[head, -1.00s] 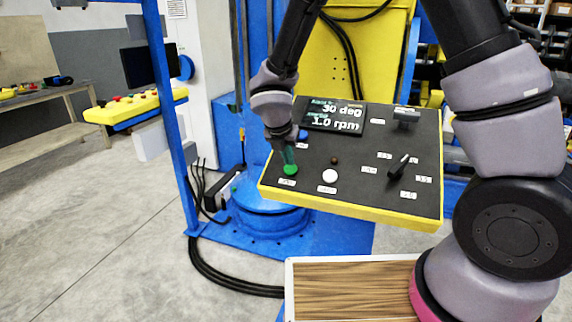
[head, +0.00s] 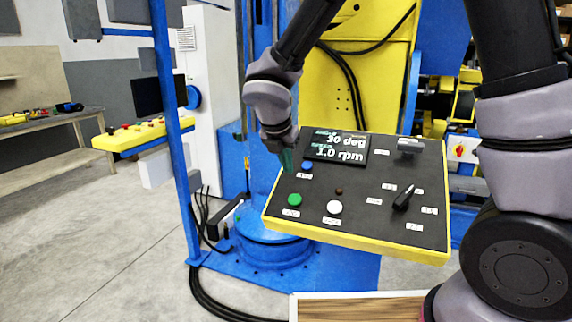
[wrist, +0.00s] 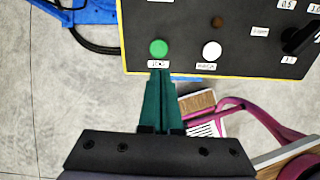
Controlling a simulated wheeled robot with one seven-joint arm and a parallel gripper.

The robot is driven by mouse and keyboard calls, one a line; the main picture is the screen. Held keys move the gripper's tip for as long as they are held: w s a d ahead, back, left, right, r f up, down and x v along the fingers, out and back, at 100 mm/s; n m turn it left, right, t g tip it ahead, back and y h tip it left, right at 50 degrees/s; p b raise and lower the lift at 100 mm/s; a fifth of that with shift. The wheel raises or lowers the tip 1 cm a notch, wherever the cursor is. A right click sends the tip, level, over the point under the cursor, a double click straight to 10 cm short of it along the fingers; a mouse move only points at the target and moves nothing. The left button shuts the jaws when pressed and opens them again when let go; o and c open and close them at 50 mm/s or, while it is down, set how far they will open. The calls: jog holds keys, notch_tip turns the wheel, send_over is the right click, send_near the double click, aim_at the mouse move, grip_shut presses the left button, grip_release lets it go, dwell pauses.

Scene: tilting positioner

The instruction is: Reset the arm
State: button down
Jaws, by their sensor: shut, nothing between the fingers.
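My gripper (head: 287,160) is shut and empty, raised above the left part of the control panel (head: 380,231). In the wrist view my gripper (wrist: 162,76) has its green fingers together, lined up below the green button (wrist: 159,47). The green button (head: 295,200) is uncovered at the panel's lower left, with a white button (head: 334,207) to its right and a blue button (head: 308,165) above it. A black selector knob (head: 403,198) sits at the right. The display (head: 337,146) reads 30 deg and 1.0 rpm.
A blue post (head: 174,130) stands left of the panel. A yellow control box (head: 142,131) is mounted beyond it. A wood-topped surface (head: 360,307) lies below the panel. Black cables (head: 213,302) run along the floor, which is open at the left.

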jog(key=d+r+m, duration=0.7)
jog(key=d+m, duration=0.2)
jog(key=d, duration=0.1)
jog(key=s+d+r+m+t+y, duration=0.1)
jog(key=s+d+r+m, duration=0.5)
jog(key=m, duration=0.7)
jog(key=s+d+r+m+t+y, duration=0.1)
jog(key=s+d+r+m+y, duration=0.2)
jog(key=s+d+r+m, duration=0.3)
jog(key=s+d+m, duration=0.1)
jog(key=d+m, duration=0.2)
jog(key=m, duration=0.4)
jog(key=shift+s+d+r+m, duration=0.15)
jog(key=shift+s+d+m, duration=0.05)
jog(key=shift+s+m, duration=0.1)
jog(key=shift+d, duration=0.1)
